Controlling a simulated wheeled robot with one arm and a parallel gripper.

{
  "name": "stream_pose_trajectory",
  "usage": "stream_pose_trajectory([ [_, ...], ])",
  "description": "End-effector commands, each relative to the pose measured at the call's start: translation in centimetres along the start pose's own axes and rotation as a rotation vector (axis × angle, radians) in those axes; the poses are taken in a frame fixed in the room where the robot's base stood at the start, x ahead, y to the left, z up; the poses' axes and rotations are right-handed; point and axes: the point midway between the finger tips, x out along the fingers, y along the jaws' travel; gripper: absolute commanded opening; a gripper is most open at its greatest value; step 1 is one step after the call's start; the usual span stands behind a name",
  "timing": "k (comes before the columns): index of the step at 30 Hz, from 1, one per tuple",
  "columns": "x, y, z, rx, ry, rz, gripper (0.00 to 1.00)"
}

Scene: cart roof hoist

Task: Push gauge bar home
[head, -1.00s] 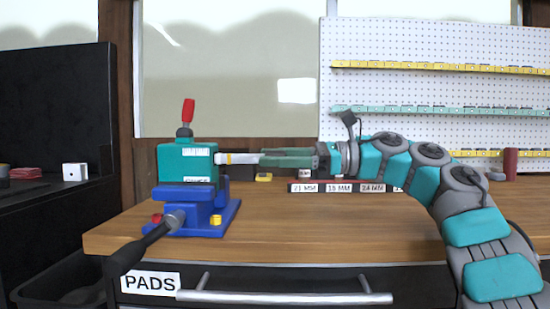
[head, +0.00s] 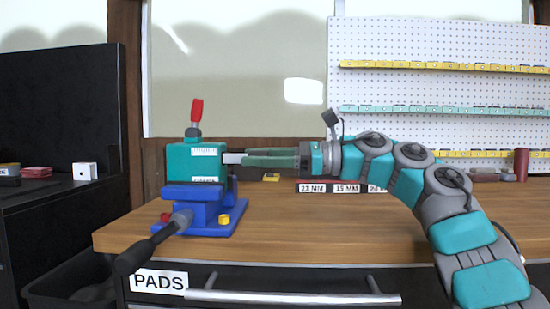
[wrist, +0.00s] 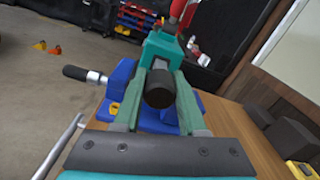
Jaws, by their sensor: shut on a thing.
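The teal gauge block (head: 193,162) with a red-tipped lever (head: 196,112) sits in the jaws of a blue vise (head: 198,212). The gauge bar (head: 232,158) shows as a short pale length between the block's right side and my fingertips. My gripper (head: 250,159) is shut on the bar, level with the block. In the wrist view, the bar's dark round end (wrist: 159,89) lies between my two green fingers, which point at the teal block (wrist: 163,47). The bar's far part is hidden by the block.
The vise handle (head: 150,243) sticks out past the front edge of the wooden bench (head: 300,240). Below is a drawer labelled PADS (head: 159,281). A row of size labels (head: 340,188) and a small yellow item (head: 271,177) lie behind my arm. A pegboard (head: 440,90) stands behind.

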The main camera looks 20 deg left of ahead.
Motion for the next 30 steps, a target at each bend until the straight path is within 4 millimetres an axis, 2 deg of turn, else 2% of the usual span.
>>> stream_pose_trajectory([
  [6, -0.1, 0.0, 0.0, 0.001, -0.001, -0.001, 0.00],
  [7, -0.1, 0.0, 0.0, 0.001, -0.001, -0.001, 0.43],
  [14, -0.1, 0.0, 0.0, 0.000, 0.000, -0.001, 0.69],
  [23, -0.2, 0.0, 0.0, 0.000, 0.000, 0.000, 0.71],
  [30, -2.0, 0.0, 0.0, 0.000, 0.000, 0.000, 0.71],
])
